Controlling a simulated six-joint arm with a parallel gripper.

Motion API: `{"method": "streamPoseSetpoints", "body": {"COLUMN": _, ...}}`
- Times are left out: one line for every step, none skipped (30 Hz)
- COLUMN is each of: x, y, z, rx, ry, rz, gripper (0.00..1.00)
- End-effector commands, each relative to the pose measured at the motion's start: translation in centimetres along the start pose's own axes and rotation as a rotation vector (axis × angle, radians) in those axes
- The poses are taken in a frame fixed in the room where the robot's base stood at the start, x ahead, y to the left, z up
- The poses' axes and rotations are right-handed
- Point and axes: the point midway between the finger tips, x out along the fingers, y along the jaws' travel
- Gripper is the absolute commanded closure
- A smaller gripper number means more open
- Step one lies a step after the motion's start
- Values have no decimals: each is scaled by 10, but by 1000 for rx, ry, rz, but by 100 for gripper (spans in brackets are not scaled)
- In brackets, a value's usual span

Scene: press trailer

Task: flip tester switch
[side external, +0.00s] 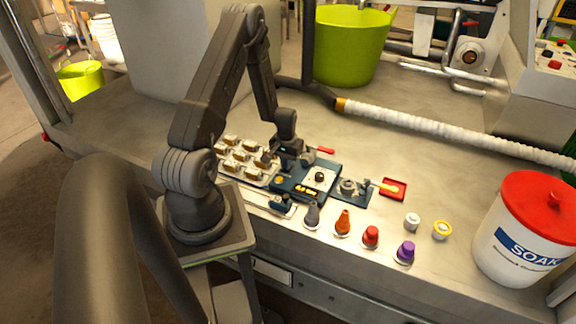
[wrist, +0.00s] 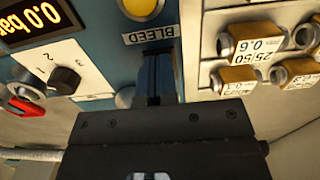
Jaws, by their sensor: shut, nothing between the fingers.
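The tester is a blue box (side external: 288,191) on the bench; its blue panel (wrist: 97,38) also shows in the wrist view. My gripper (wrist: 157,75) is shut and empty, over the tester's far left part, fingertips close to the BLEED label. Contact cannot be told.
Brass-and-steel fittings with white labels (wrist: 240,78) stand close beside my fingers, in a rack left of the tester. Coloured nozzles, such as an orange one (side external: 343,222), line the front edge. A SOAK bucket (side external: 520,240) stands right, a green bucket (side external: 350,45) behind, and a white hose (side external: 450,130) crosses the bench.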

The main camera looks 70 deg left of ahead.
Motion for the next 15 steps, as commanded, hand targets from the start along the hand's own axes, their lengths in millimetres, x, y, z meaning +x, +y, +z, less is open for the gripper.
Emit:
{"method": "streamPoseSetpoints", "body": {"x": 0, "y": 0, "z": 0, "rx": 0, "ry": 1, "rz": 0, "gripper": 100}}
{"method": "streamPoseSetpoints", "body": {"x": 0, "y": 0, "z": 0, "rx": 0, "ry": 1, "rz": 0, "gripper": 100}}
{"method": "streamPoseSetpoints", "body": {"x": -2, "y": 0, "z": 0, "rx": 0, "ry": 1, "rz": 0, "gripper": 100}}
{"method": "streamPoseSetpoints", "body": {"x": -3, "y": 0, "z": 0, "rx": 0, "ry": 2, "rz": 0, "gripper": 100}}
{"method": "streamPoseSetpoints", "body": {"x": -5, "y": 0, "z": 0, "rx": 0, "ry": 2, "rz": 0, "gripper": 100}}
{"method": "streamPoseSetpoints", "body": {"x": -8, "y": 0, "z": -1, "rx": 0, "ry": 2, "rz": 0, "gripper": 100}}
{"method": "streamPoseSetpoints", "body": {"x": -11, "y": 0, "z": -1, "rx": 0, "ry": 2, "rz": 0, "gripper": 100}}
{"method": "streamPoseSetpoints", "body": {"x": -14, "y": 0, "z": -1, "rx": 0, "ry": 2, "rz": 0, "gripper": 100}}
{"method": "streamPoseSetpoints", "body": {"x": -16, "y": 0, "z": 0, "rx": 0, "ry": 2, "rz": 0, "gripper": 100}}
{"method": "streamPoseSetpoints", "body": {"x": -19, "y": 0, "z": 0, "rx": 0, "ry": 2, "rz": 0, "gripper": 100}}
{"method": "streamPoseSetpoints", "body": {"x": -21, "y": 0, "z": 0, "rx": 0, "ry": 2, "rz": 0, "gripper": 100}}
{"method": "streamPoseSetpoints", "body": {"x": -24, "y": 0, "z": 0, "rx": 0, "ry": 2, "rz": 0, "gripper": 100}}
{"method": "streamPoseSetpoints", "body": {"x": -26, "y": 0, "z": 0, "rx": 0, "ry": 1, "rz": 0, "gripper": 100}}
{"method": "streamPoseSetpoints", "body": {"x": -29, "y": 0, "z": 0, "rx": 0, "ry": 1, "rz": 0, "gripper": 100}}
{"method": "streamPoseSetpoints", "body": {"x": -32, "y": 0, "z": 0, "rx": 0, "ry": 1, "rz": 0, "gripper": 100}}
